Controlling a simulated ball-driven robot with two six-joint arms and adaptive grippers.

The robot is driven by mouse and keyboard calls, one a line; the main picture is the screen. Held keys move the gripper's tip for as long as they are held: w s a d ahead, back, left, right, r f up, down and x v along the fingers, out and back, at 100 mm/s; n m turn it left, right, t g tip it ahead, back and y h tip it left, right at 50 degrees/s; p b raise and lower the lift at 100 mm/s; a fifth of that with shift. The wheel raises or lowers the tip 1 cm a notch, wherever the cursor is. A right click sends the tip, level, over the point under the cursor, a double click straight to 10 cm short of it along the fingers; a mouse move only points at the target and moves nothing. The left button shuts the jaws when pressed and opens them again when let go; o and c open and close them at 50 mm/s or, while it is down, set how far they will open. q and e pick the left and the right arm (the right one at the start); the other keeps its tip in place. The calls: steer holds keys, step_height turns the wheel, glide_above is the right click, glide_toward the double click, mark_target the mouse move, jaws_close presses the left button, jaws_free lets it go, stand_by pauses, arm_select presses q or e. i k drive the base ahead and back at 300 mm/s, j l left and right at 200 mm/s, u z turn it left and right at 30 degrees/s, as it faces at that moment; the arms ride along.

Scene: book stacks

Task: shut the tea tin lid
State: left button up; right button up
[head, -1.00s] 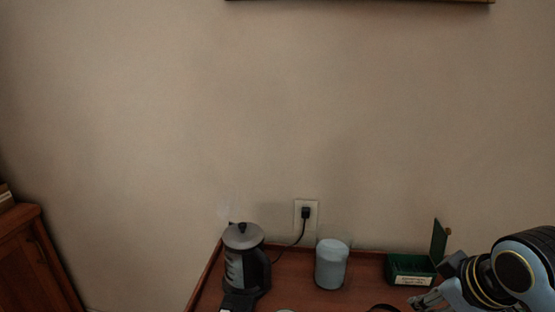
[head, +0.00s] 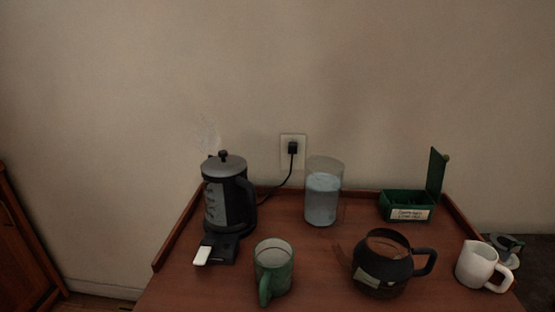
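The tea tin (head: 407,206) is a small green box with a white label on its front. It stands at the back right of the wooden table top. Its green lid (head: 437,174) stands up nearly vertical at the tin's right end, so the tin is open and its compartments show from above. Neither of my grippers is in view.
A steaming dark kettle (head: 229,194) stands back left, its cord running to a wall socket (head: 293,150). A clear container (head: 323,193), a green mug (head: 273,268), a dark round pot (head: 382,262) and a white mug (head: 479,265) stand on the table (head: 215,290). Raised edges border its back and sides.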

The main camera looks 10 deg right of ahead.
mark_target(437, 163)
steer(key=k+l, duration=0.1)
steer(key=l, duration=1)
steer(key=k+l, duration=0.15)
steer(key=l, duration=1)
steer(key=k+l, duration=0.15)
steer(key=l, duration=0.4)
